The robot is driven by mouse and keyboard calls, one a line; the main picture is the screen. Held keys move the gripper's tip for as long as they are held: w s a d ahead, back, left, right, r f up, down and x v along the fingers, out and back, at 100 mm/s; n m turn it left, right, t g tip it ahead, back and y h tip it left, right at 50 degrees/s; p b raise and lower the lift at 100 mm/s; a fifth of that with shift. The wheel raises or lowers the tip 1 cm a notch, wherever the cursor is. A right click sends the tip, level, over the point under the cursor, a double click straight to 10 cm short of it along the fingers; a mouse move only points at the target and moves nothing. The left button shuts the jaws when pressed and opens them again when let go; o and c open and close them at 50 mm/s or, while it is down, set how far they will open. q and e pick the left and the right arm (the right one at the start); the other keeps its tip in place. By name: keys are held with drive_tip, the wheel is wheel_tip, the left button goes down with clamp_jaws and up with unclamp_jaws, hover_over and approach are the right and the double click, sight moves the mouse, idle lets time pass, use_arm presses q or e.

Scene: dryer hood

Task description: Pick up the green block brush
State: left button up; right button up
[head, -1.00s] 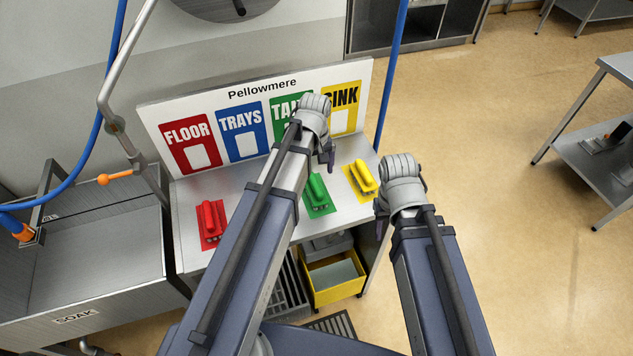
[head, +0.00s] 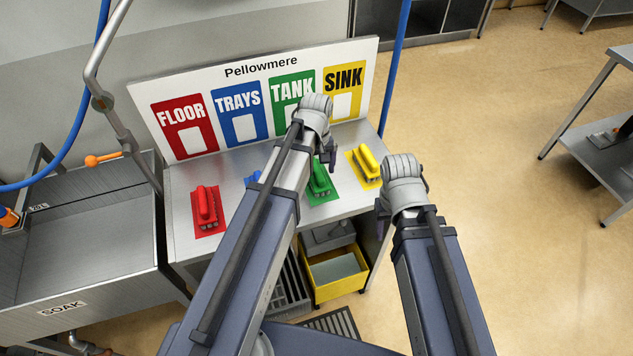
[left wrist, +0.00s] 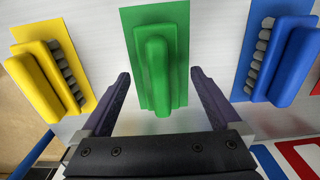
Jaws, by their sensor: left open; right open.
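The green block brush (head: 320,180) lies on a green mat on the steel shelf, partly covered by my left gripper in the head view. In the left wrist view the green brush (left wrist: 155,72) is centred, its handle pointing toward the gripper. My left gripper (head: 327,155) is open above the shelf. Its two fingers (left wrist: 160,76) appear on either side of the green brush, with nothing held; the height gap is hard to judge. My right gripper (head: 385,203) is right of the shelf, away from the brush; its fingers are mostly hidden.
A yellow brush (head: 367,163) and a blue brush (left wrist: 282,62) flank the green one; a red brush (head: 206,206) lies further left. A labelled board (head: 262,78) stands behind. A steel sink (head: 80,250) is at left, a yellow bin (head: 335,280) below.

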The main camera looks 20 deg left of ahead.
use_arm(q)
drive_tip(key=shift+f, duration=0.55)
drive_tip(key=shift+r, duration=0.1)
drive_tip(key=c, duration=1.5)
